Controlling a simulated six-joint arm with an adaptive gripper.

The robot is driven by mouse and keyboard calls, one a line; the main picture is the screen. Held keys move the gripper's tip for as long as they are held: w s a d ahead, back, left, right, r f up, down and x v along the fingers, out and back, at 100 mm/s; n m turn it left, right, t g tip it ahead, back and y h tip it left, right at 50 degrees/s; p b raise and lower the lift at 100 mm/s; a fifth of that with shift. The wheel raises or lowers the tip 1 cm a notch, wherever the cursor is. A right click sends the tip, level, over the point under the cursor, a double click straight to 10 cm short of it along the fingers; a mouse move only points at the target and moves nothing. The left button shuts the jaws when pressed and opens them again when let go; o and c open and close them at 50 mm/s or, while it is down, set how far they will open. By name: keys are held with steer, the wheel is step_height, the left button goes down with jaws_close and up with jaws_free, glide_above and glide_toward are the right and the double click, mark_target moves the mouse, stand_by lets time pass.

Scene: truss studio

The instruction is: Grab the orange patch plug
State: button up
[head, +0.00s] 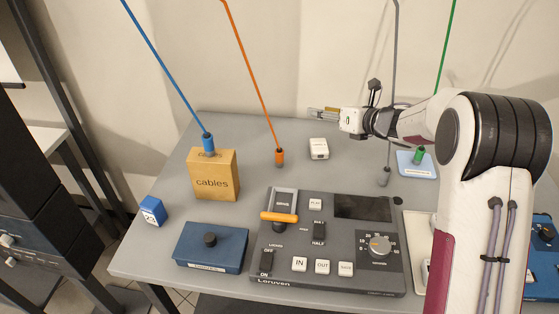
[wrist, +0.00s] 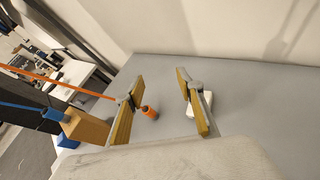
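The orange patch plug (head: 279,157) stands on the grey table at the end of an orange cable that slants up to the left. My gripper (head: 322,113) is held out sideways above the back of the table, higher than the plug and to its right in the head view. In the wrist view my gripper (wrist: 160,98) is open, with two yellowish finger pads wide apart and nothing held. The orange plug (wrist: 150,112) shows below, between the fingers and closer to the left one, which hides part of its cable.
A cardboard box (head: 213,178) bears a blue plug (head: 208,143). A white block (head: 318,148) sits right of the orange plug. A grey plug (head: 384,177) and a green plug (head: 418,156) stand farther right. A control console (head: 335,285) fills the front.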

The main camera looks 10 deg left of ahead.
mark_target(280, 151)
steer(key=s+a+f+n+g+y, duration=0.1)
steer(key=f+n, duration=0.2)
steer(key=f, duration=0.1)
steer(key=s+a+f+n+g+y, duration=0.1)
steer(key=s+a+f+n+g, duration=0.1)
steer(key=f, duration=0.2)
steer(key=s+a+f+n+g+y, duration=0.1)
steer(key=a+f+n+g, duration=0.1)
steer(key=f+n, duration=0.1)
steer(key=shift+s+a+f+n, duration=0.15)
steer(key=shift+s+f+n, duration=0.2)
steer(key=shift+f, duration=0.1)
steer(key=shift+a, duration=0.15)
steer(key=shift+x, duration=1.15)
steer(key=shift+w+a, duration=0.1)
steer(key=shift+x, duration=2.55)
jaws_close()
